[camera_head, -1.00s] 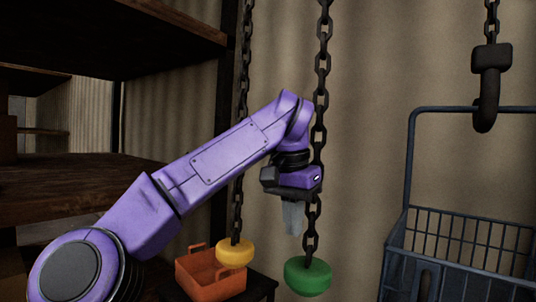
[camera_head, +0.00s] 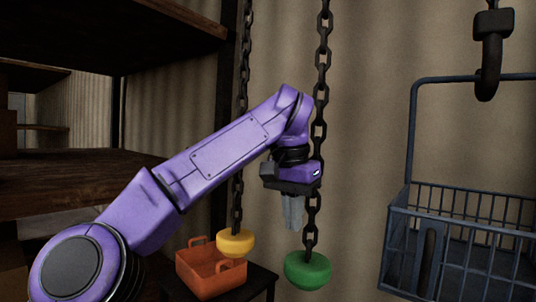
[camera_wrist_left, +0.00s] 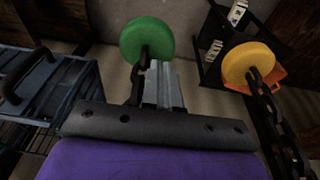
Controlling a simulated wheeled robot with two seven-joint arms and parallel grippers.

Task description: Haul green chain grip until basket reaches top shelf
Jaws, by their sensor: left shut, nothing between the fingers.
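The green chain grip (camera_head: 307,271) hangs at the end of a dark chain (camera_head: 322,90) in the head view. It also shows in the left wrist view (camera_wrist_left: 147,40), just beyond my fingertips. My left gripper (camera_head: 293,226) is shut and empty, pointing down beside the chain and a little above the green grip. The blue wire basket (camera_head: 402,240) hangs at the right from a dark hook (camera_head: 488,75); its right side is cut off. The top shelf (camera_head: 190,20) is at the upper left. My right gripper is not in view.
A yellow grip (camera_head: 236,241) hangs on another chain left of the green one. An orange crate (camera_head: 205,278) with handles sits on a small dark stand (camera_head: 262,281) below it. A lower wooden shelf (camera_head: 90,175) lies behind my left arm.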

